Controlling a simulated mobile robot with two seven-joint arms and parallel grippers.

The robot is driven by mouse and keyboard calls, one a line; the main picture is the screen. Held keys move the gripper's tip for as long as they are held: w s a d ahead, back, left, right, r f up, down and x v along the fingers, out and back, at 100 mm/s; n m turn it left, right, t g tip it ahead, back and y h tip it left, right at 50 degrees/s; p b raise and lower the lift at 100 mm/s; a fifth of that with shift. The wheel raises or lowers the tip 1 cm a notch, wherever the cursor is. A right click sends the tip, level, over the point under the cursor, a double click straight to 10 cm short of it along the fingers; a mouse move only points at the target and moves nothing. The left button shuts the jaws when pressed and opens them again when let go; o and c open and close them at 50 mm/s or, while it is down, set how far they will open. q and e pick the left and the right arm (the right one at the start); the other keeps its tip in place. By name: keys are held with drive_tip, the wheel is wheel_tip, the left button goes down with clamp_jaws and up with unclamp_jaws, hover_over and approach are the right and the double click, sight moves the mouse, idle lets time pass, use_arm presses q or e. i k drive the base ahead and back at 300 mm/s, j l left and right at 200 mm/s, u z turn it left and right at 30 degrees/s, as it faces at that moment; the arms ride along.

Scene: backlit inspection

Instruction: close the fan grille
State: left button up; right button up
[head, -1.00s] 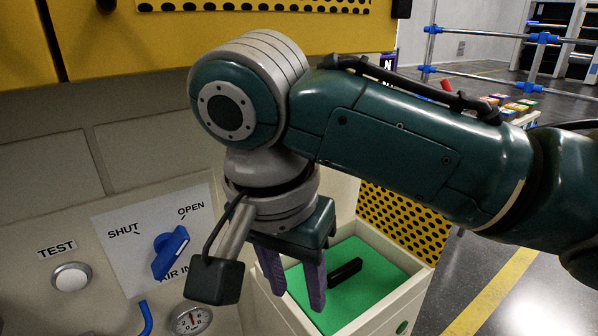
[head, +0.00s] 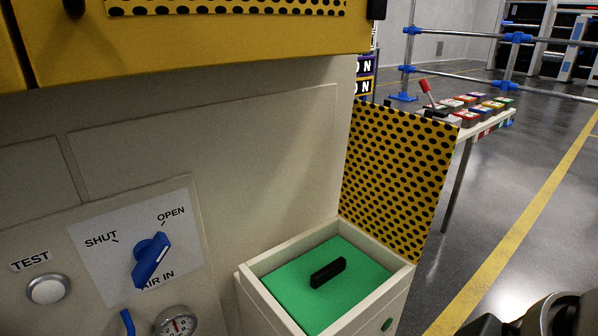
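In the head view, a yellow perforated panel with black holes, which looks like the fan grille (head: 398,170), stands upright and open along the right side of a cream box (head: 250,291). The box is open at the top. Inside it lies a green insert (head: 291,290) with a black bar handle (head: 328,272) on it. Only a dark and grey piece of my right arm shows at the bottom right corner, apart from the grille. The fingers of my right gripper are out of the picture. My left gripper is not in view.
A blue knob (head: 151,260) on a SHUT/OPEN plate, a TEST button (head: 48,289) and a gauge (head: 176,325) are on the left panel. A yellow cabinet (head: 200,45) overhangs above. A table (head: 485,124) with coloured blocks stands behind the grille. The floor to the right is clear.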

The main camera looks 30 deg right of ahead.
sight(397, 166)
drive_tip(key=l+u, duration=0.15)
drive_tip(key=l, duration=0.4)
drive_tip(key=l+u, duration=0.15)
drive_tip(key=l, duration=0.45)
drive_tip(key=k+l+u, duration=0.15)
drive_tip(key=l, duration=0.4)
drive_tip(key=l+u, duration=0.15)
drive_tip(key=l, duration=0.45)
drive_tip(key=k+l, duration=0.2)
drive_tip(key=k, duration=0.2)
